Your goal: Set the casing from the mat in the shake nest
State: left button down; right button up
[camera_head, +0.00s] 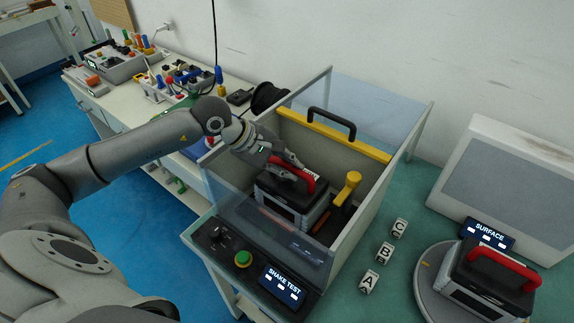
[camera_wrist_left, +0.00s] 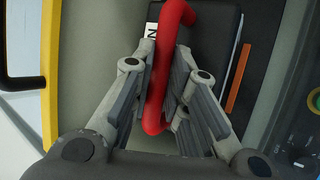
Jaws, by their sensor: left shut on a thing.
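The casing (camera_head: 286,201) is a dark grey box with a red handle, inside the glass-walled shake test box (camera_head: 345,215). My left gripper (camera_head: 296,172) is shut on the red handle, which also shows in the left wrist view (camera_wrist_left: 157,95). The casing's dark top (camera_wrist_left: 215,25) shows beyond the fingers there. The nest floor is mostly hidden by the casing, so I cannot tell whether the casing rests fully in it. A yellow-headed lever (camera_head: 347,187) stands just right of the casing. My right gripper is not in view.
A second casing (camera_head: 487,280) with a red handle sits on a round stand by the SURFACE display (camera_head: 487,234). Lettered blocks (camera_head: 384,253) stand between. The box's front panel has a green button (camera_head: 243,259) and SHAKE TEST screen (camera_head: 282,287). Glass walls surround my gripper.

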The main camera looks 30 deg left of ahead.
pick_arm(q)
jog(key=c, duration=1.3)
grip_release()
jog(key=shift+r, duration=0.1)
jog(key=shift+c, duration=0.2)
jog(key=v, duration=1.1)
jog(key=shift+s+a+r, duration=0.2)
jog(key=shift+r, duration=0.05)
